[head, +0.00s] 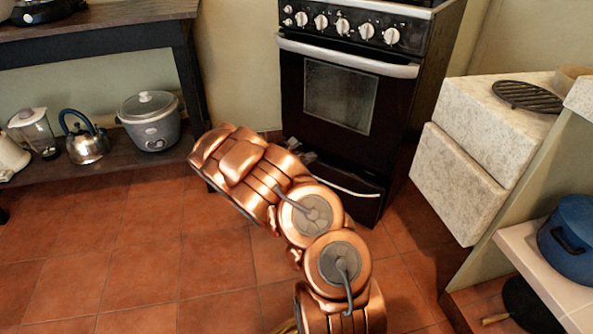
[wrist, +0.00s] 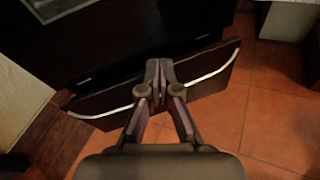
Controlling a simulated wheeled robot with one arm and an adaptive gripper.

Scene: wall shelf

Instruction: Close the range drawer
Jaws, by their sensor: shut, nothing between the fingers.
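The black range (head: 330,95) stands at the back with its oven door shut. Its low drawer (head: 363,204) is below the oven door, with a thin pale curved handle (head: 352,190). In the wrist view the dark drawer front (wrist: 200,88) appears to stand out a little from the range body, and the handle (wrist: 217,72) shows on both sides of my gripper (wrist: 158,72). My gripper is shut and empty, in front of the middle of the drawer. I cannot tell whether it touches. In the head view my copper arm hides the drawer's left part.
A white stone-like counter block (head: 475,150) stands close on the range's right, with a black grill plate (head: 528,96) on top. A low shelf at left holds a kettle (head: 86,143) and a rice cooker (head: 150,122). The tiled floor (head: 130,245) at left is clear.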

